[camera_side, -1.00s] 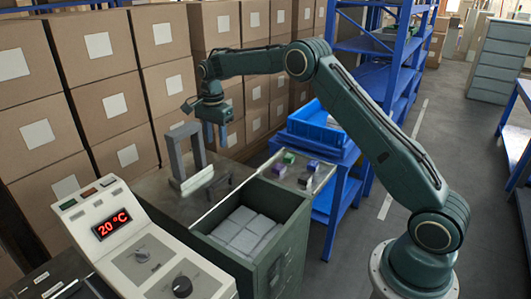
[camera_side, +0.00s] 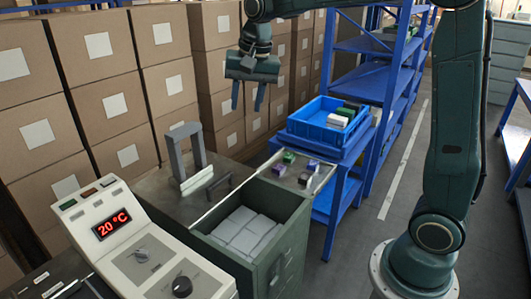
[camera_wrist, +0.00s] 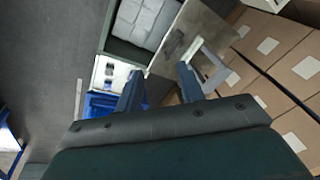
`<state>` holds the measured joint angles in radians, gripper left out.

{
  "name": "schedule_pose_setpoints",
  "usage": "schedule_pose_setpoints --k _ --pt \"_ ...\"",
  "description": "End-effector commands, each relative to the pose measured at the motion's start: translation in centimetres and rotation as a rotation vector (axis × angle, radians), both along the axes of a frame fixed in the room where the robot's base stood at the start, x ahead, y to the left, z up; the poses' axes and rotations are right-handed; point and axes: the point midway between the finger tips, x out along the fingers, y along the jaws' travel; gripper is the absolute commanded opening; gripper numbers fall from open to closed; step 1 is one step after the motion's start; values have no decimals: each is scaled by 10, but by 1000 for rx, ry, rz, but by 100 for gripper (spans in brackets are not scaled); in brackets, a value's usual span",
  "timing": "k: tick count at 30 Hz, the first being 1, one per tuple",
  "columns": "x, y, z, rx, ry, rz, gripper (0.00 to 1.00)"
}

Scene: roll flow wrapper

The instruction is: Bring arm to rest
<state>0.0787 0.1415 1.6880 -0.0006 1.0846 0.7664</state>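My gripper (camera_side: 248,98) hangs high in the side view, in front of the stacked cartons and above the machine table. Its two blue fingers point down and stand apart with nothing between them. In the wrist view my gripper (camera_wrist: 158,88) also shows open and empty, with the floor, bin and machine below it. My arm is raised, its upper part running past the top edge of the side view.
The flow wrapper's grey frame (camera_side: 184,152) stands on the metal table. A control panel (camera_side: 130,240) reads 20 °C. A green bin (camera_side: 213,238) holds white packs. Small coloured boxes lie beside it. A blue crate (camera_side: 300,128) sits by blue shelving (camera_side: 372,78). Cartons (camera_side: 150,42) line the back.

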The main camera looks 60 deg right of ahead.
Motion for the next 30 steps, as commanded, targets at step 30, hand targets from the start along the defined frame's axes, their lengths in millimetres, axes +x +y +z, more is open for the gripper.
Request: schedule_pose_setpoints --k 30 --pt "-227 32 -9 -233 -213 690 38"
